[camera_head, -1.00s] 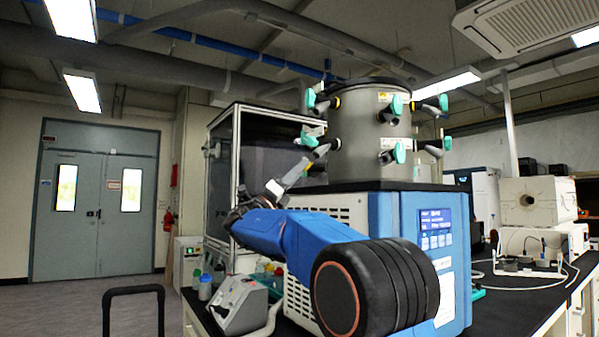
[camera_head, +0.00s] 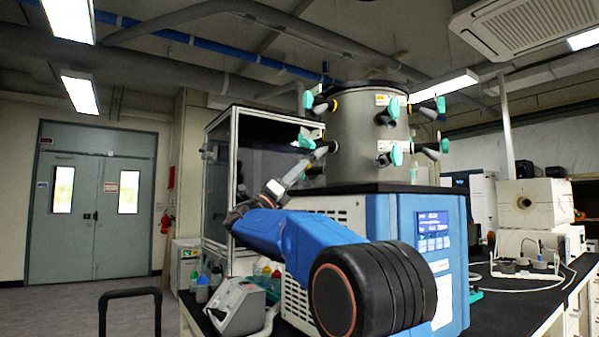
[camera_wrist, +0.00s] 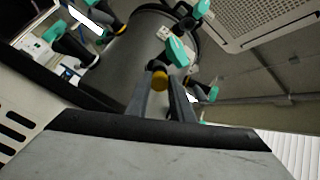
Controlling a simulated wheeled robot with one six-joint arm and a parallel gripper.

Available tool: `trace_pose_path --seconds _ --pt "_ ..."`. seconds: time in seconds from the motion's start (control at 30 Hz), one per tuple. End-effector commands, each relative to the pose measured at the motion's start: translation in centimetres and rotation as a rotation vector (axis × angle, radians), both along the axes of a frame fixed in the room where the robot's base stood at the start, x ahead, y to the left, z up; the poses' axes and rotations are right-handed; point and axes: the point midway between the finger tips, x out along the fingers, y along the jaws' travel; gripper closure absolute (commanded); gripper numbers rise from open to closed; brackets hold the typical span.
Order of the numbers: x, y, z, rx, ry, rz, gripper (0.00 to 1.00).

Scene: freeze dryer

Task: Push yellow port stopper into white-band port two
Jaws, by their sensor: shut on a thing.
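My gripper (camera_wrist: 161,92) is shut on the small yellow stopper (camera_wrist: 160,79), which shows between the fingertips in the wrist view. In the wrist view a green-handled port (camera_wrist: 178,52) lies just beyond the stopper. I cannot tell whether stopper and port touch. Which port carries the white band is not clear.
Several other black ports with green handles, such as one at the upper right (camera_head: 428,112), stick out around the drum. The drum stands on a blue and white freeze dryer (camera_head: 400,235). A glass-fronted cabinet (camera_head: 232,170) stands left of it. Small bottles (camera_head: 203,288) stand on the bench.

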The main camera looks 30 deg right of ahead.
Motion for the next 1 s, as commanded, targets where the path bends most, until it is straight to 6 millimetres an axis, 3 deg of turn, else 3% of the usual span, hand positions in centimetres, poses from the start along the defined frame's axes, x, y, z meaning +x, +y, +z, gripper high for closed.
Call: trace_pose_path --seconds 1.0 --pt "0.02 -0.95 0.83 0.000 -0.001 -0.001 1.00"
